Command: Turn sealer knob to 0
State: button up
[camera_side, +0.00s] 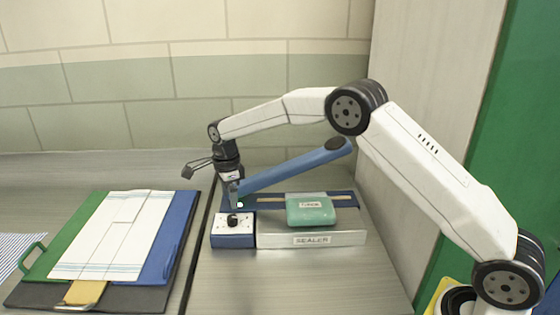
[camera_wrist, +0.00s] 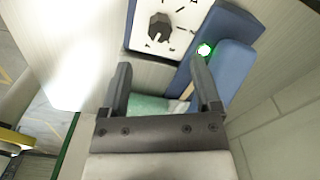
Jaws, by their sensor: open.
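The sealer (camera_side: 335,238) stands on the counter with its blue lever arm (camera_side: 295,168) raised. Its control box (camera_side: 233,240) is at the left end, with a black knob (camera_side: 233,220) on a white dial face. In the wrist view the knob (camera_wrist: 159,27) sits at the top, on the dial with tick marks; the setting is too small to read. A green light (camera_wrist: 205,49) glows beside the dial. My gripper (camera_wrist: 162,75) is open and empty, its fingertips short of the knob in that view. In the side view my gripper (camera_side: 236,200) hangs just above the control box.
A green pouch (camera_side: 310,210) lies on the sealer bed; a green patch also shows between my fingers in the wrist view. To the left, a dark board (camera_side: 95,298) carries a green and blue folder with a white striped cloth (camera_side: 115,235). A wall stands behind.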

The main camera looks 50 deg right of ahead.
aim_at(232, 217)
jog(key=shift+f, duration=3.7)
grip_shut()
